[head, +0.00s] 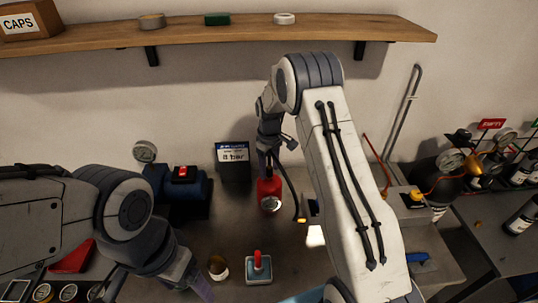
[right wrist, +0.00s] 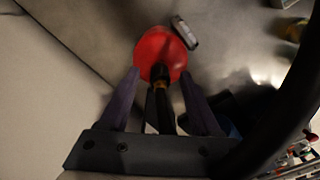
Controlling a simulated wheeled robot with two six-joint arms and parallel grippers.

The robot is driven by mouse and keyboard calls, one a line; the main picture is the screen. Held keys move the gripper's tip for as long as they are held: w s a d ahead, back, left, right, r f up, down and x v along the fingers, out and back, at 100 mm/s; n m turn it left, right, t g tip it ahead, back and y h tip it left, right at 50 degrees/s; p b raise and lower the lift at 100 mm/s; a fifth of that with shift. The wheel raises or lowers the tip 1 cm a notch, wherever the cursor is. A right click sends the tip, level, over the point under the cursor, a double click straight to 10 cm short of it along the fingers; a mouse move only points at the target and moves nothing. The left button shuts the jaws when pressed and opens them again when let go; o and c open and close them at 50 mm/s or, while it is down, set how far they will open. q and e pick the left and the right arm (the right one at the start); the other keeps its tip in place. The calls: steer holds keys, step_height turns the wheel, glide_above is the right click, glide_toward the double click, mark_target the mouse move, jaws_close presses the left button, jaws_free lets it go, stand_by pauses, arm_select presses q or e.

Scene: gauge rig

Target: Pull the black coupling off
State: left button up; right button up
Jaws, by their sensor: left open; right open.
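A red cylinder (head: 270,188) stands upright on the bench, with a round gauge-like face low on its front. In the right wrist view the red body (right wrist: 160,50) has a black coupling (right wrist: 164,112) with an orange band coming from it toward me. My right gripper (right wrist: 158,78) is open, one finger on each side of the coupling; I cannot tell whether they touch it. In the head view the right gripper (head: 268,158) is over the cylinder's top and hides the coupling. My left gripper (head: 190,278) is low at the left, open, partly hidden by its own arm.
A black hose (head: 292,190) with an orange end hangs beside the cylinder. Bottles and gauges crowd the right.

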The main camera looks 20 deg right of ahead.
steer(key=shift+f, duration=0.6)
jaws_close()
steer(key=shift+r, duration=0.3)
steer(key=shift+r+p, duration=1.85)
steer(key=shift+r, duration=0.5)
